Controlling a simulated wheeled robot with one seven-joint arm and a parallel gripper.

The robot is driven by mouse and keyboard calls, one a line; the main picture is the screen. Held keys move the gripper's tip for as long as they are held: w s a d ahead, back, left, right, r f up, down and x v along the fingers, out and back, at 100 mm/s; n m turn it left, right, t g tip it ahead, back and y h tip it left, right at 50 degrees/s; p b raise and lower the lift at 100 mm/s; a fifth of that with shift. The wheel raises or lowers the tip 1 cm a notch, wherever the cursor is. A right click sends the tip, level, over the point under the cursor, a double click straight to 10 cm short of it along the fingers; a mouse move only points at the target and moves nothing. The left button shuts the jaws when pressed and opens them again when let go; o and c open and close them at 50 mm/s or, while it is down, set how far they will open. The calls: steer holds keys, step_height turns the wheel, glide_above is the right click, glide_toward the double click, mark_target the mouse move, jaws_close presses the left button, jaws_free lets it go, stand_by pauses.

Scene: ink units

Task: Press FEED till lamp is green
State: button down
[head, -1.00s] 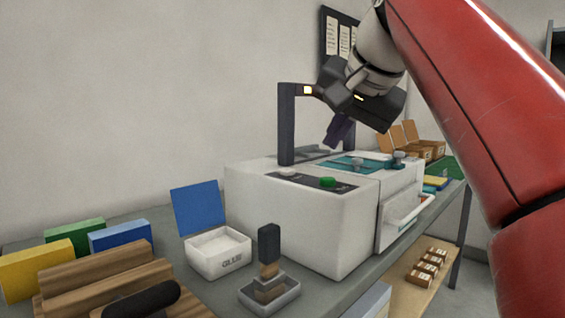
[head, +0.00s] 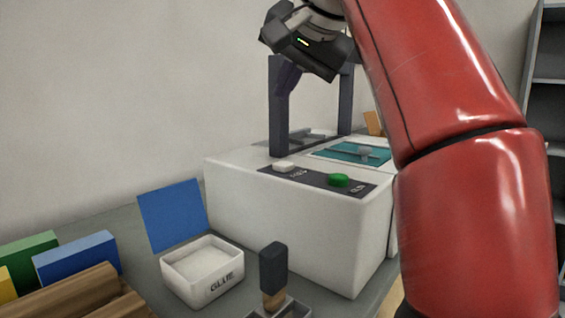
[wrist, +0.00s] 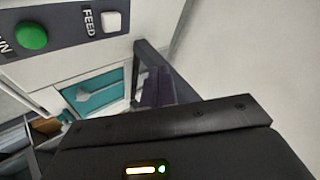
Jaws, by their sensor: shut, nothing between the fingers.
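The FEED button (head: 284,165) is a white square key on the dark panel on top of the white machine (head: 300,225). It also shows in the wrist view (wrist: 111,21), beside its FEED label. My gripper (head: 288,86) is shut and empty, its dark purple fingers pointing down in front of the machine's dark upright frame. It is well above the FEED button and apart from it; its fingers also show in the wrist view (wrist: 156,88). The small lights on my gripper's housing are its own. No machine lamp can be made out; my gripper hides part of the frame's top.
A green round button (head: 338,180) sits right of FEED on the same panel. A teal plate (head: 348,153) lies behind it. A glue box (head: 205,272) with a blue lid and a dark-handled stamp (head: 273,268) stand in front.

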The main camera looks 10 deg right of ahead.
mark_target(286, 165)
steer(key=shift+f+b, duration=1.9)
steer(key=shift+f, duration=2.45)
steer(key=shift+f, duration=0.1)
steer(key=shift+f, duration=0.3)
steer(key=shift+f+b, duration=0.5)
steer(key=shift+b, duration=0.1)
steer(key=shift+r, duration=0.15)
steer(key=shift+r+p, duration=0.8)
steer(key=shift+p, duration=0.25)
